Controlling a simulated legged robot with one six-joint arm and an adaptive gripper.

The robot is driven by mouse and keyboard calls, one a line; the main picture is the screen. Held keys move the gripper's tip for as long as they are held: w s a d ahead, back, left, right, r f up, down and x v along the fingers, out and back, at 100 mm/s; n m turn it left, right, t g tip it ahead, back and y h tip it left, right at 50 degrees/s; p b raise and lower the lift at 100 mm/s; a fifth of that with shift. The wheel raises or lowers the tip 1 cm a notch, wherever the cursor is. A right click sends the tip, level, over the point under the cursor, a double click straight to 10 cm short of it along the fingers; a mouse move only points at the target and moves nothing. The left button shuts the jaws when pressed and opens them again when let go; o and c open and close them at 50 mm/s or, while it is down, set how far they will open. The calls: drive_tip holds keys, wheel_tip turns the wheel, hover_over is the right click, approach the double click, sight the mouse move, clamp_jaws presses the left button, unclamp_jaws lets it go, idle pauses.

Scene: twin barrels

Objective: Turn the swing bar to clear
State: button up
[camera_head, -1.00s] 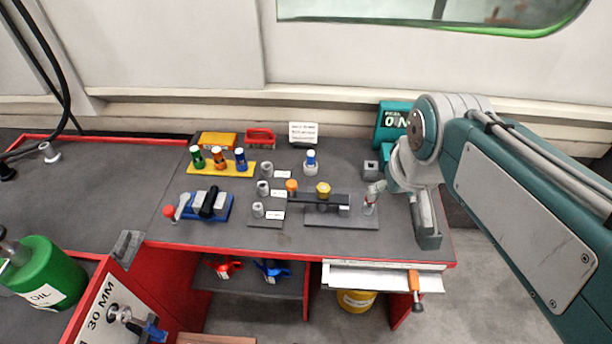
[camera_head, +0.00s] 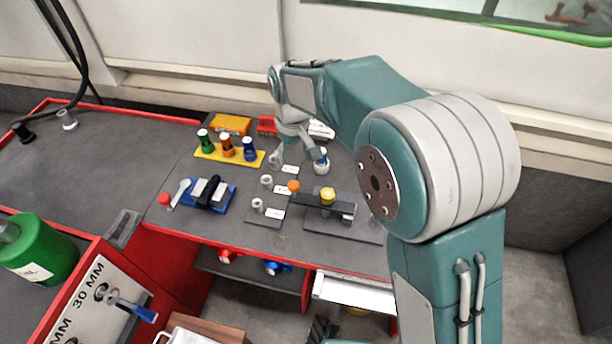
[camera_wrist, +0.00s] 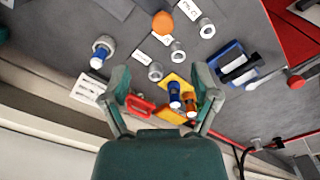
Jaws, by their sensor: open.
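The swing bar (camera_head: 312,202) is a dark flat bar on a dark base plate (camera_head: 340,229). It has an orange knob (camera_head: 293,187) at its left end and a yellow knob (camera_head: 327,194) near its middle. The orange knob also shows in the wrist view (camera_wrist: 164,22), at the top. My gripper (camera_head: 299,162) is open and empty above the back of the bench, behind the bar and apart from it. In the wrist view its two fingers (camera_wrist: 162,82) are spread. The bar's right part is close to my arm in the head view.
Grey sockets (camera_head: 267,181) with white labels stand left of the bar. A blue-capped post (camera_head: 321,161) stands behind it, near a fingertip. A yellow rack (camera_head: 211,153) holds green, orange and blue pieces. A blue fixture (camera_head: 208,195) with a red-knobbed lever sits at left.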

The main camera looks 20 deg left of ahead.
sight(293, 184)
drive_tip(key=f, duration=1)
drive_tip(key=shift+a+f, duration=0.2)
drive_tip(key=shift+f, duration=0.1)
drive_tip(key=shift+a+f, duration=0.15)
drive_tip(key=shift+f, duration=0.1)
clamp_jaws()
